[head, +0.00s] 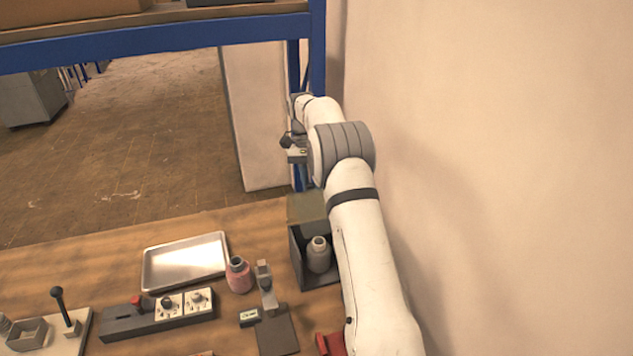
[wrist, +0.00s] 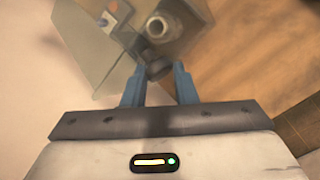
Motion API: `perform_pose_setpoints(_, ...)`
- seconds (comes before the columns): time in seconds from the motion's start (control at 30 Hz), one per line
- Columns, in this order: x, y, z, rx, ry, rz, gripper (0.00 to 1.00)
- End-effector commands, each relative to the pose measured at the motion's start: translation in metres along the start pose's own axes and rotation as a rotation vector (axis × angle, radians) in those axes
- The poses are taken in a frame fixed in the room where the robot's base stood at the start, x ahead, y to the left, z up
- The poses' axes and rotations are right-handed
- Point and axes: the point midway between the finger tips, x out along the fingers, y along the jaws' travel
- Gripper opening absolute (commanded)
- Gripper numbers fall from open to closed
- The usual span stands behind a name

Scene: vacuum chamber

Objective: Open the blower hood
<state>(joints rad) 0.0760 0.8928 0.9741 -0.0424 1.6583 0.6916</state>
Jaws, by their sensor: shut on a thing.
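The blower hood (head: 294,262) is a dark grey box with a greenish top, at the right of the bench beside my arm. A grey bottle (head: 319,255) stands inside its open-looking front. In the wrist view, the hood shows as a pale, see-through panel (wrist: 85,45) beside a grey box part, with the round bottle mouth (wrist: 159,26) between them. My gripper (wrist: 158,69) has its blue fingers closed on a small dark handle-like part (wrist: 154,71) at the hood's near edge. In the head view, my fingers are hidden. I cannot tell how far the hood is open.
A metal tray (head: 184,263), a pink bottle (head: 239,275), a small grey stand (head: 277,333) and a switch box (head: 158,315) are on the bench left of the hood. The wall (head: 480,150) is close at right. A blue shelf frame (head: 150,47) crosses above.

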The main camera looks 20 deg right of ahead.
Motion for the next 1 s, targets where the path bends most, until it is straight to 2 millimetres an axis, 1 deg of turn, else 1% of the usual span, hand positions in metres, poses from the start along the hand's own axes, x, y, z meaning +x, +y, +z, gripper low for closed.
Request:
perform_pose_setpoints(0.03,0.009,-0.010,0.001,-0.010,-0.027,0.015,0.00)
perform_pose_setpoints(0.2,0.008,-0.015,-0.003,-0.011,-0.065,0.053,0.00)
perform_pose_setpoints(0.6,0.006,-0.021,-0.010,-0.011,-0.120,0.108,0.00)
perform_pose_setpoints(1.0,0.006,-0.025,-0.009,-0.014,-0.131,0.122,0.00)
